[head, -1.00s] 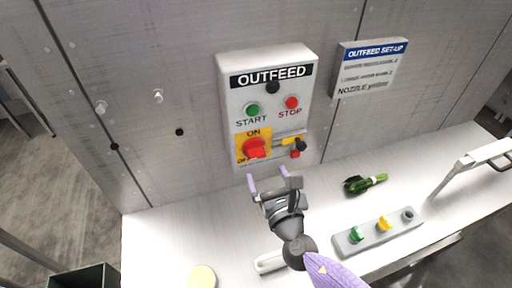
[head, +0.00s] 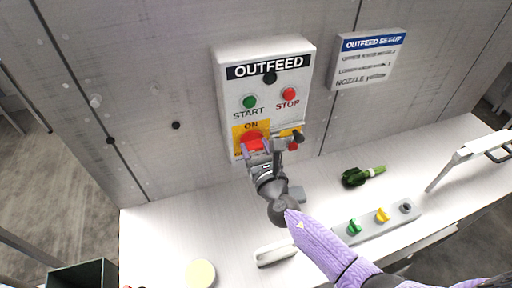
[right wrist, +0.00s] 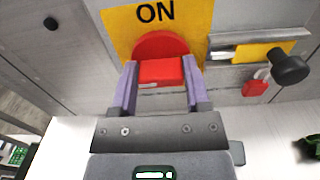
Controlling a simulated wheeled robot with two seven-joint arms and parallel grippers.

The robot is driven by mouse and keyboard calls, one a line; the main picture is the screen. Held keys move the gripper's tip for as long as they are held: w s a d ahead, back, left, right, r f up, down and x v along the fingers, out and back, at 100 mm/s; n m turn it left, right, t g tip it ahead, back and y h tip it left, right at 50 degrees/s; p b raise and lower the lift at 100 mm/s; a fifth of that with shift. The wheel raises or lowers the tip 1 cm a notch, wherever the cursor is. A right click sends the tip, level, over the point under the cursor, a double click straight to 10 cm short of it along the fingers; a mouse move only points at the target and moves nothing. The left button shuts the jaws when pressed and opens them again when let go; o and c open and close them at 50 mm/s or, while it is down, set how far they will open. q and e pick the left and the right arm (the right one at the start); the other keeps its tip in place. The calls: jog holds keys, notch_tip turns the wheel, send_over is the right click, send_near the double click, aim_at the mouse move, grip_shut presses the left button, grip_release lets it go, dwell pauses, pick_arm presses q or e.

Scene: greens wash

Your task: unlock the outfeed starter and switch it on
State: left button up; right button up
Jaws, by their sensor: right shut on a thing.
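The grey OUTFEED starter box (head: 232,99) is on the wall, with a green START button (head: 249,102) and a red STOP button (head: 289,94). Its red rotary switch (head: 250,136) sits on a yellow plate marked ON; the OFF mark is mostly hidden. My right gripper (right wrist: 158,82) is shut on the red switch handle (right wrist: 160,71), one purple finger on each side. Right of it is a metal slide with a yellow strip (right wrist: 258,52) and a black knob (right wrist: 290,66). A small red padlock-like piece (right wrist: 255,88) hangs below. My left gripper is out of view.
A white set-up sign (head: 368,60) is at the right. On the white bench (head: 165,235) are a grey block with green and yellow nozzles (head: 381,215), a dark green item (head: 355,177), a white bar (head: 275,253) and a pale yellow disc (head: 201,273). The bench's left part is mostly clear.

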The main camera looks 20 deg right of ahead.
jog(key=c, duration=0.3)
jog(key=shift+c, duration=0.2)
jog(key=m+b, duration=0.2)
jog(key=m, duration=0.2)
jog(key=shift+d+f, duration=0.1)
jog(key=m+b, duration=0.1)
jog(key=m, duration=0.3)
jog(key=shift+d+m, duration=0.1)
jog(key=shift+m, duration=0.3)
jog(key=m+b, duration=0.1)
jog(key=m, duration=0.4)
jog(key=shift+f+b, duration=0.1)
jog(key=shift+b, duration=0.2)
jog(key=shift+d+m, duration=0.1)
jog(key=shift+m, duration=1.9)
